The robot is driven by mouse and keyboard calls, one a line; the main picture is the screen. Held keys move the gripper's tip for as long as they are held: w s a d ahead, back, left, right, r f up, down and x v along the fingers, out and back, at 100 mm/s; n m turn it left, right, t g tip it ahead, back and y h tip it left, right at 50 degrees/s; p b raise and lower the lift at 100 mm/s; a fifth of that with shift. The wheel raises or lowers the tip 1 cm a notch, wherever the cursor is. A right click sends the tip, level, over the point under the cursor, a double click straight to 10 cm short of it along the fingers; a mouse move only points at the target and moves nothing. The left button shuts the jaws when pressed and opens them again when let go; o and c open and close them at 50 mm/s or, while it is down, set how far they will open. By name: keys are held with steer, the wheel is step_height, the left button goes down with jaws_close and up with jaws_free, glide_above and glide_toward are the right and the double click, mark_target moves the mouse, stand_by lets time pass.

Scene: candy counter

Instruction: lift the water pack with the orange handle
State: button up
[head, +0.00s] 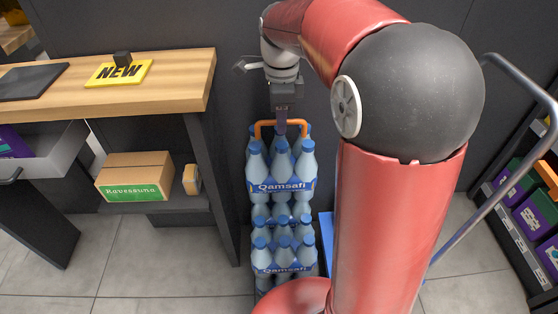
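The upper water pack (282,186) holds several pale blue bottles with blue caps and a blue Qamsafi label. It is upright, on top of a second such pack (283,268). An orange handle (263,124) arches over the upper pack's bottles. My gripper (281,128) points down at the middle of the handle, its fingers overlapping the handle's top bar in the head view. The fingers look edge-on, so I cannot tell whether they are closed on the bar. The lower pack's base is partly hidden by my own body.
A wooden counter (150,75) with a yellow NEW sign (118,72) stands left of the packs. A Ravessuna box (135,178) sits on the shelf below. A blue panel (326,236) is close right of the packs. Tiled floor (160,250) is clear at front left.

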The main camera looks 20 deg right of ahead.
jaws_close()
steer(key=shift+r, duration=0.25)
steer(key=shift+r+p, duration=0.4)
steer(key=shift+p, duration=0.1)
steer(key=shift+r+p, duration=2.6)
steer(key=shift+r, duration=0.45)
